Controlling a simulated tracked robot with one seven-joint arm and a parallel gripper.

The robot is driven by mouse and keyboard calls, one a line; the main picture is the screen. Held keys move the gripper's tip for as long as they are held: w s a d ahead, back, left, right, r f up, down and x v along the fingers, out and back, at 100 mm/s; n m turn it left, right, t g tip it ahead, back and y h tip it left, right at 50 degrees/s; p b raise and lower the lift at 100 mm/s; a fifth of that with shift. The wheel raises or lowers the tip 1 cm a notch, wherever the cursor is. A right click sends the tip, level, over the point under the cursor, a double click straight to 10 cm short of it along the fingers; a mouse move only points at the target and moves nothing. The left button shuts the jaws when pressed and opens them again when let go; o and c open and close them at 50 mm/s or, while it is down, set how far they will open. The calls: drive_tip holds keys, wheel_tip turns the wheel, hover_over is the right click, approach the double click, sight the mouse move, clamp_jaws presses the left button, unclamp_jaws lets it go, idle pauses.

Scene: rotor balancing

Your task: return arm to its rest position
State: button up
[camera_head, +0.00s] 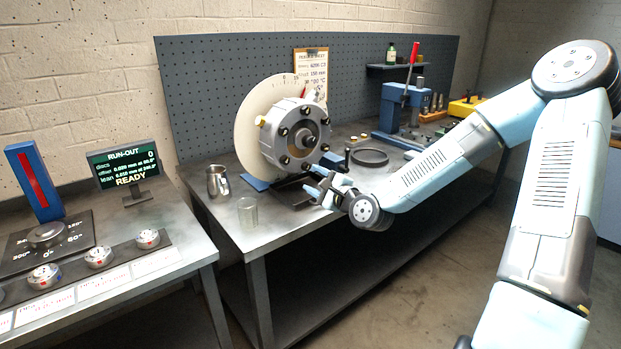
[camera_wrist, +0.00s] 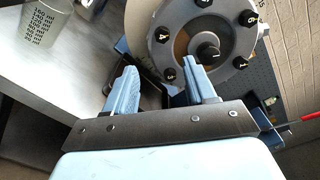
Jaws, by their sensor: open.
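My gripper (camera_head: 327,188) is in front of the rotor, above the front edge of the workbench. In the wrist view my gripper (camera_wrist: 158,82) shows two pale blue fingers spread apart, with nothing held between them. The rotor (camera_head: 300,137) is a grey hub with dark bolts around its face, mounted in front of a pale graduated disc (camera_head: 248,128). In the wrist view the numbered rotor face (camera_wrist: 182,50) is just beyond the fingertips. My arm reaches in from the right, bent at the elbow.
A metal mug (camera_head: 217,182) and a clear beaker (camera_head: 248,212) stand left of the rotor. A black ring (camera_head: 369,157) and a blue press (camera_head: 402,103) are to its right. A run-out screen (camera_head: 124,169) reads READY. Open floor lies before the bench.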

idle(0.3)
drive_tip(key=s+f+n+g+h, duration=0.3)
drive_tip(key=f+n+g, duration=0.2)
drive_tip(key=n, duration=0.2)
drive_tip(key=s+d+r+n+g+h, duration=0.1)
drive_tip(key=s+d+r+n+h, duration=0.1)
drive_tip(key=s+d+n+h, duration=0.3)
drive_tip(key=s+d+r+n+g, duration=0.1)
drive_tip(key=s+d+r, duration=0.3)
drive_tip(key=s+r, duration=0.2)
drive_tip(key=s+d+r+n+g+h, duration=0.1)
drive_tip(key=s+d+r+n, duration=0.1)
drive_tip(key=s+r, duration=0.4)
drive_tip(key=s+d+r+n+g+h, duration=0.1)
drive_tip(key=s+d+r, duration=0.4)
drive_tip(key=s, duration=0.9)
drive_tip(key=shift+d+r+n, duration=0.3)
drive_tip(key=shift+r+n, duration=0.4)
drive_tip(key=shift+r, duration=0.05)
drive_tip(key=shift+c, duration=0.2)
